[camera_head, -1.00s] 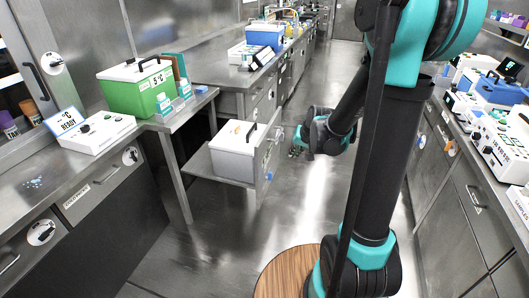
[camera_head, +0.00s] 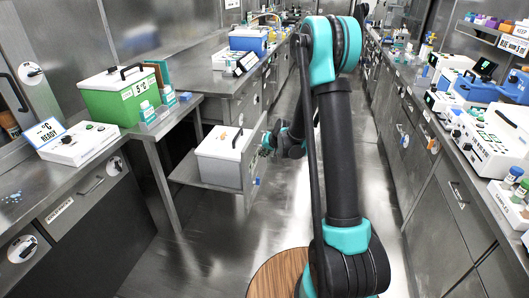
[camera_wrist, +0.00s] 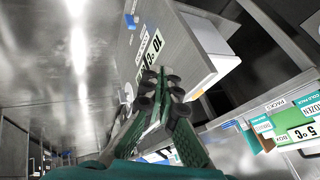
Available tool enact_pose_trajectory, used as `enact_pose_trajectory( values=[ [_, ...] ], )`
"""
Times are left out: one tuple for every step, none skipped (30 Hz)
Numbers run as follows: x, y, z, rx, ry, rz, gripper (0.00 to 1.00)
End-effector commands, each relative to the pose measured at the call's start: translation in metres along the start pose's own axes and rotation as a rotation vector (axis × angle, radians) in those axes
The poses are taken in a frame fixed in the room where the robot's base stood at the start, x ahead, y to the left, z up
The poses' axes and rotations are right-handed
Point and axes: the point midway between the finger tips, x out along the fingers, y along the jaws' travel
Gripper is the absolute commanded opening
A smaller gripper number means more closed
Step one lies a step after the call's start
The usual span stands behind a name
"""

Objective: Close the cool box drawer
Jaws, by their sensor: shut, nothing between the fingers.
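The cool box drawer (camera_head: 256,160) is pulled out from under the left bench, with its front panel facing the aisle. A grey cool box (camera_head: 222,158) with a white lid and dark handle stands in it. In the wrist view the drawer front (camera_wrist: 130,50) fills the upper middle, with a label reading about 10 °C. The white-and-grey box (camera_wrist: 208,50) shows behind it. My gripper (camera_wrist: 160,82) is shut and empty, its fingertips close in front of the panel near the label. I cannot tell whether they touch. In the head view my gripper (camera_head: 267,145) is beside the panel.
A green cool box (camera_head: 120,95) marked 5 °C and a white device (camera_head: 78,143) with a READY sign stand on the left bench. A blue box (camera_head: 248,40) stands farther back. Instruments (camera_head: 492,140) crowd the right bench. The aisle floor (camera_head: 200,255) in front is clear.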

Motion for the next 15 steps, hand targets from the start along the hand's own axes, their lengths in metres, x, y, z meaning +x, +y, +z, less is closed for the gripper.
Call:
enact_pose_trajectory(
  values=[
    [0.009, -0.001, 0.0, -0.001, 0.0, -0.001, 0.0],
    [0.014, -0.001, 0.0, -0.002, 0.0, -0.001, 0.0],
    [0.02, -0.001, 0.0, -0.002, 0.0, -0.001, 0.0],
    [0.025, -0.001, 0.0, -0.002, 0.0, -0.001, 0.0],
    [0.03, -0.001, 0.0, -0.002, 0.0, -0.001, 0.0],
    [0.036, -0.001, 0.0, -0.001, 0.0, -0.001, 0.0],
    [0.041, 0.0, 0.0, -0.001, 0.0, -0.001, 0.0],
    [0.045, 0.0, 0.0, -0.001, 0.0, 0.0, 0.0],
    [0.05, -0.002, 0.0, -0.001, 0.0, -0.001, 0.0],
    [0.051, -0.009, 0.0, -0.004, 0.0, -0.001, 0.0],
    [0.053, -0.013, 0.001, -0.005, -0.001, -0.001, 0.0],
    [0.055, -0.018, 0.001, -0.003, -0.001, -0.001, 0.0],
    [0.057, -0.021, 0.001, -0.003, -0.001, -0.001, 0.0],
    [0.059, -0.024, 0.001, -0.003, -0.001, -0.001, 0.0],
    [0.06, -0.027, 0.001, -0.003, 0.0, -0.001, 0.0]
  ],
)
